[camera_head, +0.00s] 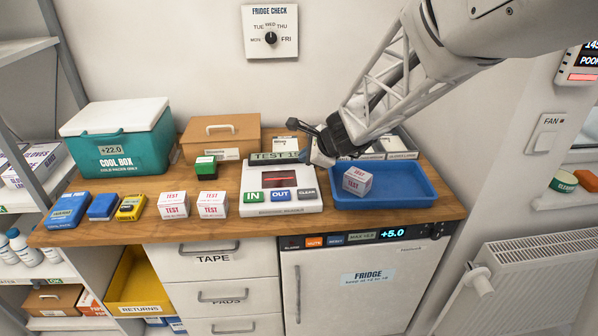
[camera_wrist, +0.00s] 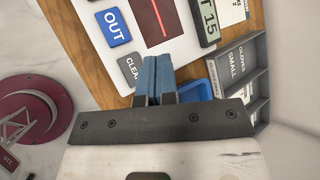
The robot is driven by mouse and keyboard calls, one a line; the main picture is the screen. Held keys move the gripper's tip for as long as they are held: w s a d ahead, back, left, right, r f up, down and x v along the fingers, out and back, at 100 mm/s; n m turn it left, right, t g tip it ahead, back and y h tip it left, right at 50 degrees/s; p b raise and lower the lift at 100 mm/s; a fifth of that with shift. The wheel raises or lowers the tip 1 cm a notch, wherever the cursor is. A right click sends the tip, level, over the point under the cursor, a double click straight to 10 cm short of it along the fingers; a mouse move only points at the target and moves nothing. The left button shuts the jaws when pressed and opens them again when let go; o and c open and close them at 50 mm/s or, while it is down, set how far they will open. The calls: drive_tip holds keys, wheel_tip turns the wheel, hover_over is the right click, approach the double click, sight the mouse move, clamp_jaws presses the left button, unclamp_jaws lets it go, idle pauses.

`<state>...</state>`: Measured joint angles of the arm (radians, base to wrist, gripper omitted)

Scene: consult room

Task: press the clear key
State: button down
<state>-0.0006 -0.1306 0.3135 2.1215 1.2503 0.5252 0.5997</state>
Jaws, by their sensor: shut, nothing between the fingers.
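The clear key (camera_head: 307,193) is a grey key at the right end of the key row on a white stock device (camera_head: 263,203), beside the blue OUT key (camera_head: 280,195) and the green IN key (camera_head: 253,197). My gripper (camera_head: 321,158) is above the device's right back part in the head view. In the wrist view its blue fingers (camera_wrist: 157,68) are shut together and empty. The clear key (camera_wrist: 129,69) lies just left of the fingers there, its right end hidden by them. I cannot tell how high the fingertips are above the device.
A display (camera_head: 268,157) reading TEST 1 and more stands at the device's back.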

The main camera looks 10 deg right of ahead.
sight(307, 194)
drive_tip(key=shift+f, duration=0.15)
drive_tip(key=shift+f, duration=4.2)
drive_tip(key=shift+f, duration=0.95)
idle(0.6)
drive_tip(key=shift+r, duration=0.9)
drive_tip(key=shift+r, duration=0.1)
drive_tip(key=shift+r, duration=2.4)
